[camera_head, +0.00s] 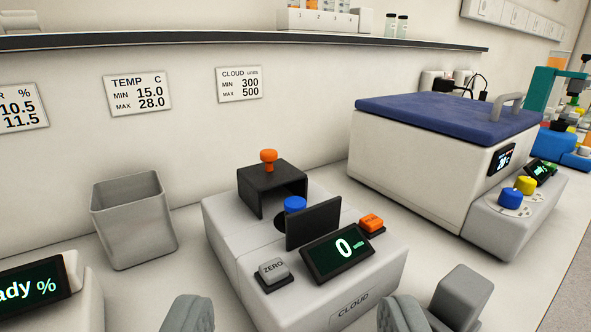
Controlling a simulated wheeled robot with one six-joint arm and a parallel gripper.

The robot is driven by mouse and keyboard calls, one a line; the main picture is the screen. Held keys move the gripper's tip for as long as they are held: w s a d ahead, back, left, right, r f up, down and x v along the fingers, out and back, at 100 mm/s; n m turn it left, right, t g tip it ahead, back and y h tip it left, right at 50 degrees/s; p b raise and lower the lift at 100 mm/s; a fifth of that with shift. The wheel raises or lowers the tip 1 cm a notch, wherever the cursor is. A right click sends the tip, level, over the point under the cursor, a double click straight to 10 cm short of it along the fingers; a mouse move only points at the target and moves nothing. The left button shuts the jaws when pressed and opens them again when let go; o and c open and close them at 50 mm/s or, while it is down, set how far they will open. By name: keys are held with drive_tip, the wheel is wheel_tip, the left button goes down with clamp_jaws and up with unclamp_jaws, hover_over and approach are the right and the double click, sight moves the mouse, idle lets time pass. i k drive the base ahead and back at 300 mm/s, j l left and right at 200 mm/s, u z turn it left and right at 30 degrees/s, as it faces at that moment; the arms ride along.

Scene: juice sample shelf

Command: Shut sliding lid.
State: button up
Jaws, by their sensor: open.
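The sliding lid (262,185) is a black hood with an orange knob (268,156) on top. It sits at the back of the grey CLOUD meter (225,240), with its open side toward the front. A blue cap (295,204) shows at a dark round opening in front of the hood, outside its cover. A black upright plate (313,224) stands in front of the cap and partly hides it and the opening. My gripper (295,312) is open, with its fingertips wide apart at the bottom edge. It is nearer than the lid and apart from it.
The meter's display (342,250) reads 0, between a grey ZERO button (272,271) and an orange button (371,223). A grey bin (133,220) stands left, a blue-lidded bath (450,120) right. A shelf (200,42) runs above. Space over the lid is clear.

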sight(253, 180)
drive_tip(key=l+u, duration=0.1)
drive_tip(key=k+l, duration=0.1)
drive_tip(key=k, duration=0.45)
drive_tip(key=j+z, duration=0.5)
drive_tip(key=j, duration=0.55)
drive_tip(key=k+j+z, duration=0.1)
drive_tip(key=j+z, duration=0.4)
drive_tip(key=j, duration=0.5)
